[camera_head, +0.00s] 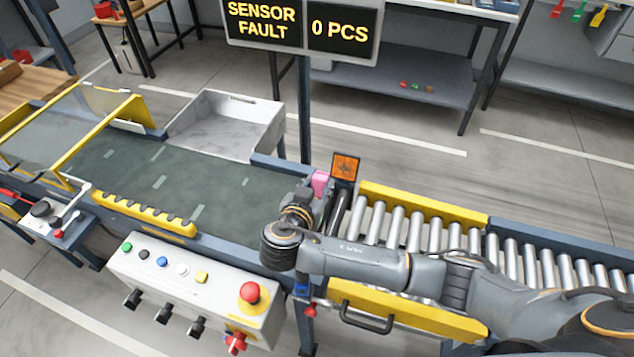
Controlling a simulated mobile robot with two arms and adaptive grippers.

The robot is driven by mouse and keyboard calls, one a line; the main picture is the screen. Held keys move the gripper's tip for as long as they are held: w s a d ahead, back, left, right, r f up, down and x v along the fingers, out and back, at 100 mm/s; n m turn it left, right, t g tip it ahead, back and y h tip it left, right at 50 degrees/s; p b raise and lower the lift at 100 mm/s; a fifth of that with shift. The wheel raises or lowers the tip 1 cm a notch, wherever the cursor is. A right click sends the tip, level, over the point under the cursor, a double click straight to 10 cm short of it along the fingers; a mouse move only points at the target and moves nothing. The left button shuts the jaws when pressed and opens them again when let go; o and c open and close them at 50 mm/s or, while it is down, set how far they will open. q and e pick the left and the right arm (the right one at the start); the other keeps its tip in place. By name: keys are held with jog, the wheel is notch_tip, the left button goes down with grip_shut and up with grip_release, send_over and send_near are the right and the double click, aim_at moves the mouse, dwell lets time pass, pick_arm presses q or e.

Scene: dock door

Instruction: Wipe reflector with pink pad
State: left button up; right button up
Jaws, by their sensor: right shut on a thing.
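The reflector is an orange square in a dark frame (345,167), standing upright at the far side of the conveyor, where the belt meets the rollers. The pink pad (320,182) is just left of and in front of the reflector. My right gripper (316,192) is shut on the pink pad, and its arm reaches in from the right across the rollers. The pad is very close to the reflector's left side; I cannot tell whether they touch. The fingers are partly hidden by the wrist. My left gripper is not in view.
A green belt (150,190) lies left and metal rollers (420,232) right. A control box (195,290) with a red emergency button is in front. A sign post (304,110) reading "SENSOR FAULT" and "0 PCS" rises behind. A grey bin (225,125) stands beyond the belt.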

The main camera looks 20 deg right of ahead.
jog(key=shift+d, duration=0.1)
jog(key=b+x, duration=0.2)
jog(key=x, duration=0.2)
jog(key=shift+w+d, duration=0.1)
jog(key=shift+w, duration=0.1)
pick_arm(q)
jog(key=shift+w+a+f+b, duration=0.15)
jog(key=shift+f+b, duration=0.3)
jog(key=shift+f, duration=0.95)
pick_arm(e)
jog(key=shift+w+d+f, duration=0.15)
jog(key=shift+w+d, duration=0.25)
jog(key=shift+w, duration=0.15)
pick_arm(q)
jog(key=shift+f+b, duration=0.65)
pick_arm(e)
jog(key=shift+x, duration=0.95)
